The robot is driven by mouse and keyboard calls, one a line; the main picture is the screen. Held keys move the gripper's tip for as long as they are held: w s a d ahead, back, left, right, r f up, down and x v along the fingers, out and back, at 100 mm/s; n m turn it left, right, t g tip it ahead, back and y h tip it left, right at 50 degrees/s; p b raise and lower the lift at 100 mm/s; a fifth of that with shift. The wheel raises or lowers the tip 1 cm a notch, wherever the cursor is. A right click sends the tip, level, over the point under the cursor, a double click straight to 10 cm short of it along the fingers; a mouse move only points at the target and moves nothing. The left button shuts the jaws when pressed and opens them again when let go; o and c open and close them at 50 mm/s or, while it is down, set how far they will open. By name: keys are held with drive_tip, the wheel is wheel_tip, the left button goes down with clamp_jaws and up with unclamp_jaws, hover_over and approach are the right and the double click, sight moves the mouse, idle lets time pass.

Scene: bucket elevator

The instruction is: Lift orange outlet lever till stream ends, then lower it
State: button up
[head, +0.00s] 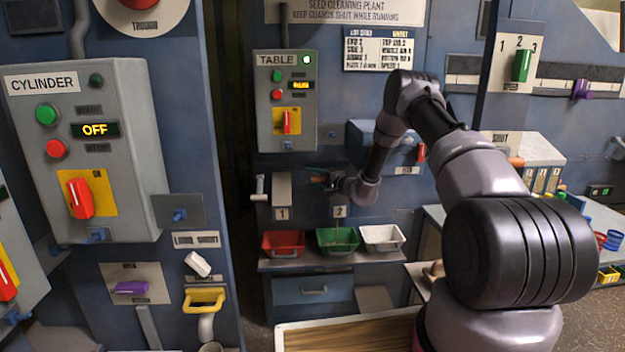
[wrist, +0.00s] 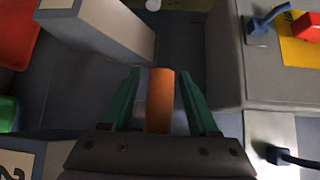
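The orange outlet lever (wrist: 160,100) shows in the wrist view, standing between my gripper's two green fingers (wrist: 160,88). A narrow gap shows on each side of it, so the fingers are open around it and not closed on it. In the head view my gripper (head: 318,178) is at the outlet panel, above and left of plate 2 (head: 340,211); the lever is small and mostly hidden there. A thin stream appears to fall below plate 2 into the green bin (head: 325,250).
A red bin (head: 284,256) and a white bin (head: 384,249) flank the green one on the shelf. A white lever (head: 260,188) is beside plate 1 (head: 282,213). A grey control box (head: 286,100) hangs above. The cylinder box (head: 85,150) stands at left.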

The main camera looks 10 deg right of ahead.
drive_tip(key=shift+s, duration=0.1)
drive_tip(key=v, duration=1)
drive_tip(key=shift+s+d, duration=0.2)
drive_tip(key=shift+d, duration=0.1)
